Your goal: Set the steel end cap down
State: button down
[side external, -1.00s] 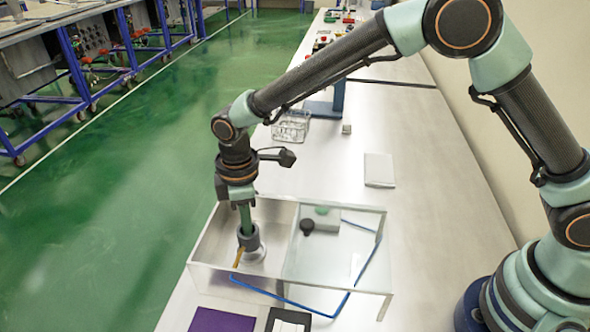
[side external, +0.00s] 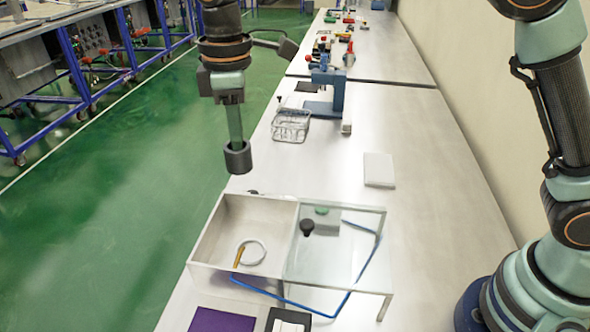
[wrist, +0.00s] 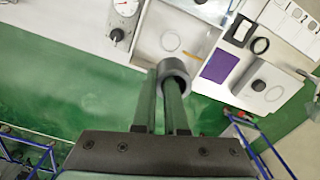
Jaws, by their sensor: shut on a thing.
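The steel end cap (side external: 238,157) is a dark grey, hollow cylinder. My gripper (side external: 236,140) is shut on it, and the cap hangs at the fingertips, raised well clear of the bench. In the wrist view the cap (wrist: 173,70) shows its round opening between the green fingers, at the near edge of the open tray (wrist: 146,52). In the side view the tray (side external: 205,240) is below, with a pale ring (side external: 263,247) and a thin yellow stick (side external: 239,255) lying on its floor.
A clear-topped box section (side external: 330,262) with a black knob (side external: 307,227) adjoins the tray. A blue tube (side external: 318,311) loops around it. A purple mat (side external: 221,320) and a black frame (side external: 288,320) lie in front.

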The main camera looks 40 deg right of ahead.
jog(key=w+d+f+m, duration=0.1)
jog(key=w+d+m, duration=0.5)
jog(key=d+m, duration=0.35)
jog(key=w+d+f+m, duration=0.2)
jog(key=w+d+m, duration=0.4)
jog(key=d+m, duration=0.3)
jog(key=shift+n, duration=0.75)
jog(key=f, duration=1.9)
jog(key=shift+d+f, duration=0.1)
jog(key=shift+d, duration=0.25)
jog(key=shift+f, duration=0.15)
jog(key=c, duration=1)
grip_release()
jog(key=shift+o, duration=0.2)
